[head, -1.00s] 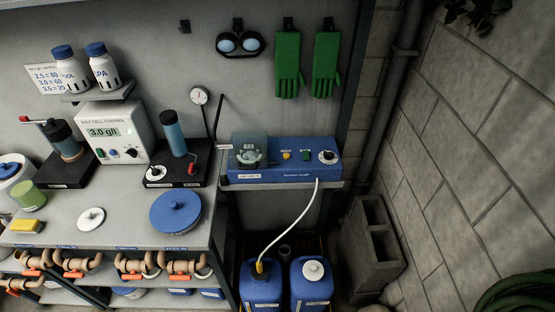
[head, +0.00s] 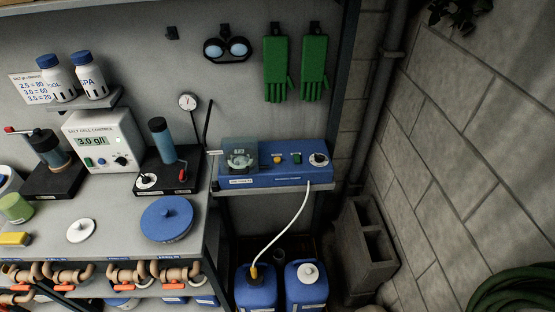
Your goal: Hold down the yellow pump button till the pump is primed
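The blue dosing pump (head: 262,178) sits on a small grey shelf against the back wall, right of the workbench. Its yellow button (head: 277,159) is on the top face, between a clear-covered pump head (head: 241,157) on the left and a green switch (head: 297,158). A dark round knob (head: 319,159) is at the right end. A white hose (head: 285,228) runs from the pump down to the yellow fitting on a blue canister (head: 257,290). Neither of my grippers shows in the head view.
A second blue canister (head: 306,285) stands beside the first. Concrete blocks (head: 366,247) and a block wall (head: 465,150) bound the right. The workbench (head: 115,225) at left holds a salt cell control box (head: 104,142) and a blue lid (head: 167,218). Green gloves (head: 276,69) hang above the pump.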

